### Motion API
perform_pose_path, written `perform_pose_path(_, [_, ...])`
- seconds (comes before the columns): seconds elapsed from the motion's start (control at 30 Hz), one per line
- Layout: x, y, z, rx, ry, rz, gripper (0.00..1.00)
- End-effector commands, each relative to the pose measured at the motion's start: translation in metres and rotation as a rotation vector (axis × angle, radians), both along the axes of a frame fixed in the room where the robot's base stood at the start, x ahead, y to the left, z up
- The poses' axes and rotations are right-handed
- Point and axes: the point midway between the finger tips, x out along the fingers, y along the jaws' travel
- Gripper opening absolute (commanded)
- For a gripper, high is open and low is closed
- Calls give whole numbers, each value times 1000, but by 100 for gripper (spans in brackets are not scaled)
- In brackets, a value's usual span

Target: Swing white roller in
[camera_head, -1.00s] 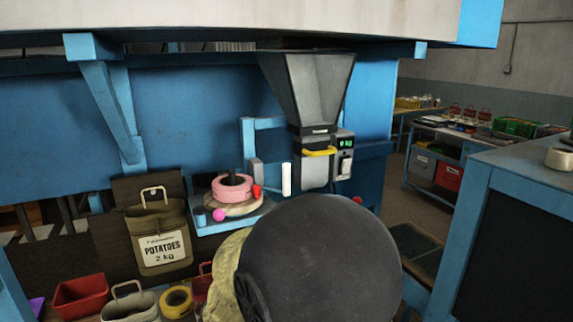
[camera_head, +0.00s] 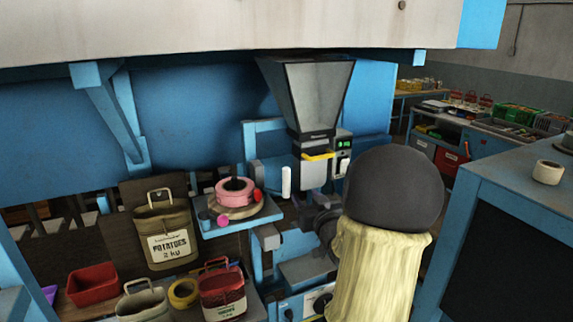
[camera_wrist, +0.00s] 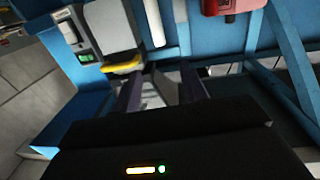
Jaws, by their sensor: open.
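The white roller (camera_head: 286,181) is a short upright white cylinder just left of the weighing machine's yellow handle. It also shows at the top of the wrist view (camera_wrist: 153,22), beyond my fingers. My gripper (camera_wrist: 160,80) is open, with its two dark fingers apart and nothing between them. The roller is ahead of the fingertips and apart from them. In the head view my arm's dark rounded part covers the area right of and below the machine, and the fingertips cannot be made out clearly.
A grey hopper (camera_head: 308,95) hangs above the machine with its yellow handle (camera_head: 318,156). A blue shelf (camera_head: 240,220) holds pink tape (camera_head: 235,192). A potato sack (camera_head: 166,232), red bin (camera_head: 92,285) and red sack (camera_head: 222,290) stand at left. A blue bench (camera_head: 510,170) is at right.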

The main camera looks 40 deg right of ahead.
Motion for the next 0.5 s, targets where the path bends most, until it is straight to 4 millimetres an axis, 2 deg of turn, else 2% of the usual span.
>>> perform_pose_path(0.33, [-2, -3, 4, -4, -16, 1, 43])
perform_pose_path(0.5, [5, -5, 4, -3, -16, 2, 43])
